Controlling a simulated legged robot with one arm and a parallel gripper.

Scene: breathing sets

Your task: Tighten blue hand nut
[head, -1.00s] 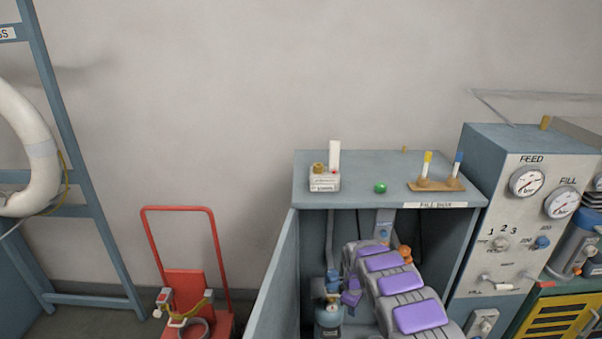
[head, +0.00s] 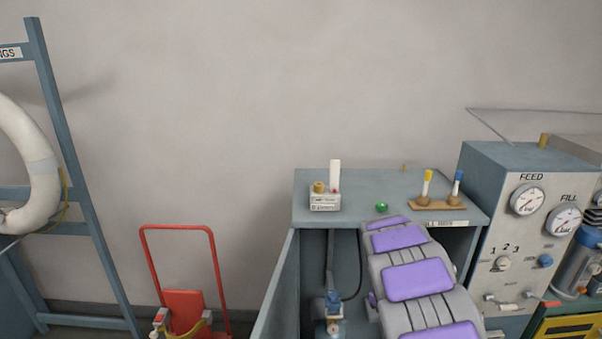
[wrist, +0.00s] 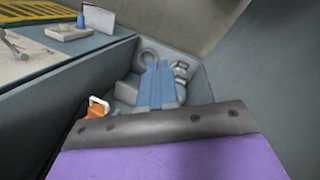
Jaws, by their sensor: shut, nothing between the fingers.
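A blue knob (head: 545,261) sits on the grey gauge panel, right of the digits 1 2 3. A blue valve fitting (head: 333,304) tops a small cylinder inside the open cabinet. I cannot tell which one is the hand nut. My grey and purple arm reaches up over the cabinet front in the head view, hiding part of its inside. In the wrist view, my gripper (wrist: 160,125) is a grey edge with a purple face. It is shut and empty, with fingertips not clear. An orange fitting (wrist: 98,108) is just beyond its left side.
The cabinet top (head: 380,185) holds a white box (head: 325,203), a green button (head: 381,207) and a wooden tube stand (head: 428,204). An open cabinet door (head: 278,290) stands left of my arm. A red trolley (head: 183,300) is further left. Gauges (head: 527,199) line the right panel.

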